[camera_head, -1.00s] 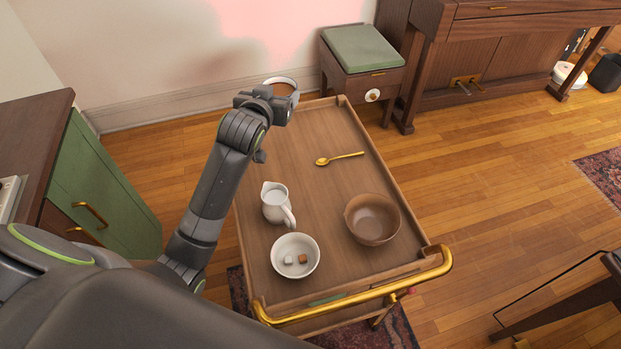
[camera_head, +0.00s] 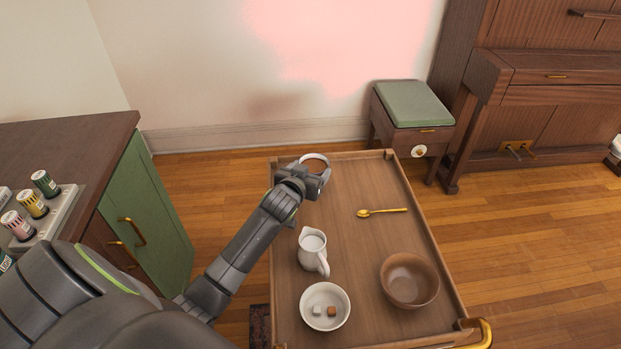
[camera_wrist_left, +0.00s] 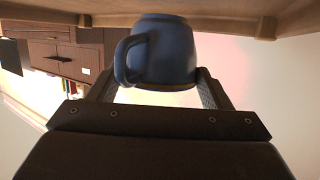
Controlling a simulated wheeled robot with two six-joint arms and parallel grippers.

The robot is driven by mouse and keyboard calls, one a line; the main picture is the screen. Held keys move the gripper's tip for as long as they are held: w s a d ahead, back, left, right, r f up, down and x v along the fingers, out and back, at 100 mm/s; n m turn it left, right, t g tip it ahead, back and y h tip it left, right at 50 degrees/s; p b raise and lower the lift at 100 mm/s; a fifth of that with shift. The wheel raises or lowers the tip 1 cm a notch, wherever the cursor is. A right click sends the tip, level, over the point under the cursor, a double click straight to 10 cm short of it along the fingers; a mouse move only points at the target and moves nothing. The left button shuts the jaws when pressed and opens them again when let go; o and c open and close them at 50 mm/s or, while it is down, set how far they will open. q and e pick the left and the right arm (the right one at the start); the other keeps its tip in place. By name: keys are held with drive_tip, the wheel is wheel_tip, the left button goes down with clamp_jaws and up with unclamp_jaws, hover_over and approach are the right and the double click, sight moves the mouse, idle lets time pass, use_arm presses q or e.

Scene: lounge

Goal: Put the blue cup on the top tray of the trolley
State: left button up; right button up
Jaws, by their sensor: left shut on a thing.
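The blue cup (camera_wrist_left: 165,52) is between the fingers of my left gripper, its handle to the left in the left wrist view. In the head view its pale round rim (camera_head: 316,158) shows at the gripper's tip. My left gripper (camera_head: 318,178) is shut on the cup above the far left part of the trolley's top tray (camera_head: 365,245). In the left wrist view the cup's base is close to a wooden surface; I cannot tell whether they touch. My right gripper is not in view.
On the tray are a white jug (camera_head: 312,252), a white bowl with cubes (camera_head: 325,305), a brown bowl (camera_head: 409,280) and a gold spoon (camera_head: 382,212). The tray's far right part is clear. A green cabinet (camera_head: 150,210) stands left; a stool (camera_head: 412,105) is behind.

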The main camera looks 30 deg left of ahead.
use_arm(q)
drive_tip(key=shift+f, duration=0.95)
drive_tip(key=shift+f, duration=0.1)
drive_tip(key=shift+f, duration=0.1)
drive_tip(key=o, duration=1)
drive_tip(key=shift+o, duration=0.2)
